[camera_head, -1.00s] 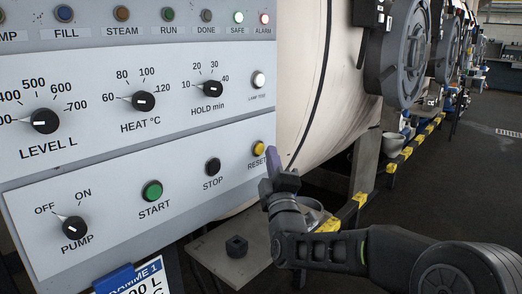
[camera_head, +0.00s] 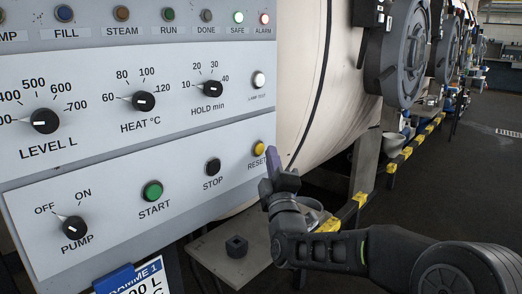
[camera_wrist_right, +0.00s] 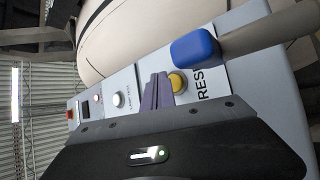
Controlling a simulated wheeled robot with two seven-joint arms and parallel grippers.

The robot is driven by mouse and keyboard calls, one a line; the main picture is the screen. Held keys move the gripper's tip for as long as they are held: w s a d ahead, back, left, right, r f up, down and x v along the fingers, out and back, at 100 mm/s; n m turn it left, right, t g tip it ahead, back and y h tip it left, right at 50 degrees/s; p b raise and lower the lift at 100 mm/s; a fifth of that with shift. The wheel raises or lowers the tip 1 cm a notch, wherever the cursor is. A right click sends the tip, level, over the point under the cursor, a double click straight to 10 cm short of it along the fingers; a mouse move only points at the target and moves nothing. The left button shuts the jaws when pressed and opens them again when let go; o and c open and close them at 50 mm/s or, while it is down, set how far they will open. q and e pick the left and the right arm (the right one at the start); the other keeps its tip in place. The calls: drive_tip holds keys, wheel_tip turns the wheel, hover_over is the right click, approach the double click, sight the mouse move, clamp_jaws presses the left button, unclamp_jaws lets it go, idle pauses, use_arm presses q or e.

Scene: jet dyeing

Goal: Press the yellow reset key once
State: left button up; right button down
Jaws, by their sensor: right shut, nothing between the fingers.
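The yellow reset key (camera_head: 259,148) is a small round button near the right edge of the grey control panel (camera_head: 120,120), with RESET printed below it. My right gripper (camera_head: 271,160) is shut and empty, its purple fingertips just right of the key in the head view. In the right wrist view the key (camera_wrist_right: 177,82) shows directly beside the purple fingertips (camera_wrist_right: 160,88). I cannot tell whether the fingertips touch it. My left gripper is not in view.
The green start button (camera_head: 152,191) and black stop button (camera_head: 213,167) sit left of the reset key. The pump knob (camera_head: 75,228) is at the lower left. A white lamp test button (camera_head: 258,79) is above. A pale vessel (camera_head: 325,90) stands behind the panel.

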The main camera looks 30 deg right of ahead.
drive_tip(key=shift+w+a+b, duration=0.1)
drive_tip(key=shift+w+b, duration=0.2)
drive_tip(key=shift+w, duration=0.1)
drive_tip(key=shift+w+a, duration=0.15)
drive_tip(key=shift+w, duration=0.3)
idle(0.8)
drive_tip(key=shift+s, duration=0.1)
drive_tip(key=shift+s+d+b, duration=0.25)
drive_tip(key=shift+s+b, duration=0.3)
drive_tip(key=shift+s, duration=0.2)
drive_tip(key=shift+s+d+b, duration=0.2)
drive_tip(key=shift+s+b, duration=0.1)
drive_tip(key=shift+s, duration=0.35)
drive_tip(key=shift+s+d+b, duration=0.2)
drive_tip(key=shift+s+b, duration=0.1)
drive_tip(key=shift+s, duration=0.35)
drive_tip(key=shift+s+d+b, duration=0.15)
drive_tip(key=shift+s+d, duration=0.05)
drive_tip(key=shift+s, duration=0.35)
drive_tip(key=shift+s+d+b, duration=0.15)
drive_tip(key=shift+s, duration=0.4)
